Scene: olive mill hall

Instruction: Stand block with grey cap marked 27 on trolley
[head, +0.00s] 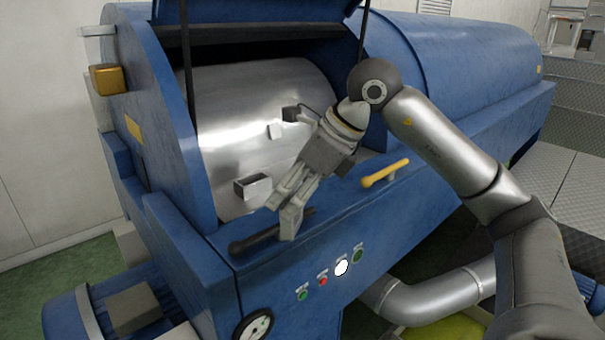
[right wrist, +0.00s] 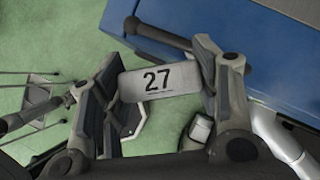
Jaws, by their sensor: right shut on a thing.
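The block with the grey cap marked 27 (right wrist: 158,82) is between the fingers of my right gripper (right wrist: 158,88) in the right wrist view, its number facing the camera. The cap hides most of the block's body. In the head view my right gripper (head: 290,208) hangs in front of the blue machine's open side, close to its front ledge, and the block is hard to make out there. My left gripper is not in view. I cannot identify the trolley; thin grey legs or a frame (right wrist: 36,100) show at the left of the right wrist view.
The blue machine (head: 440,60) with a shiny drum (head: 245,120) fills the head view. A black handle (head: 250,241) and a yellow handle (head: 386,173) stick out from its ledge. A silver pipe (head: 440,298) bends below.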

